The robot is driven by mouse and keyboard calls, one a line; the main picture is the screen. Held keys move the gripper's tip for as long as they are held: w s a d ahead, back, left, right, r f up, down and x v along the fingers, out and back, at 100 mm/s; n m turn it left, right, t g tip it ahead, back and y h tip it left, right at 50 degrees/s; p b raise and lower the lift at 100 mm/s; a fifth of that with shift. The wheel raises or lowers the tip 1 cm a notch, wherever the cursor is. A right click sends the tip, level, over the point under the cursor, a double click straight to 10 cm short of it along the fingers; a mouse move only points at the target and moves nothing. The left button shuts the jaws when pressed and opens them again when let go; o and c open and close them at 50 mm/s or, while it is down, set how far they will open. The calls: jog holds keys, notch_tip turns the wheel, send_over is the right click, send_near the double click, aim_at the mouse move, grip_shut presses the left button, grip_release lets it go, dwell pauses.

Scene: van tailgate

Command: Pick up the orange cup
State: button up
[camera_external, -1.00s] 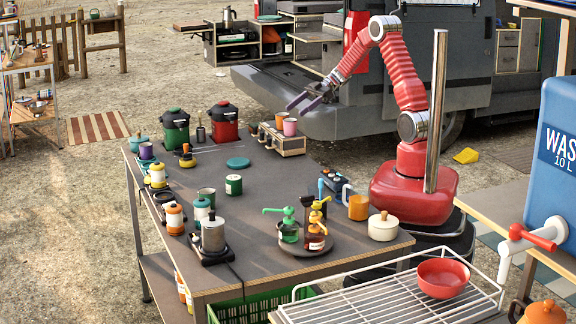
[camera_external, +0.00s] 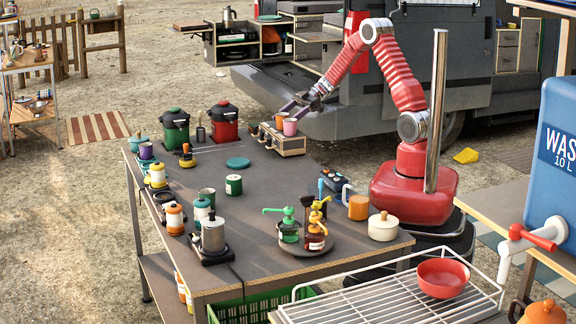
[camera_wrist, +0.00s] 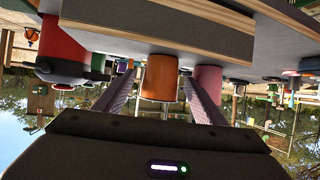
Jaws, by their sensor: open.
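In the wrist view, which is upside down, the orange cup (camera_wrist: 159,78) shows between the two fingers of my gripper (camera_wrist: 158,92). The pink cup (camera_wrist: 207,82) is just to its right there, partly behind the right finger. My gripper (camera_external: 288,106) is open and empty, reaching in from the right, level with the cups. I cannot tell whether the fingers flank the cup or are still short of it.
A teal lid (camera_external: 238,162) lies on bare table. Coffee makers and canisters crowd the table's near part.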

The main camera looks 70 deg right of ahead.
jog(key=shift+x, duration=0.9)
jog(key=shift+c, duration=0.3)
jog(key=c, duration=1.1)
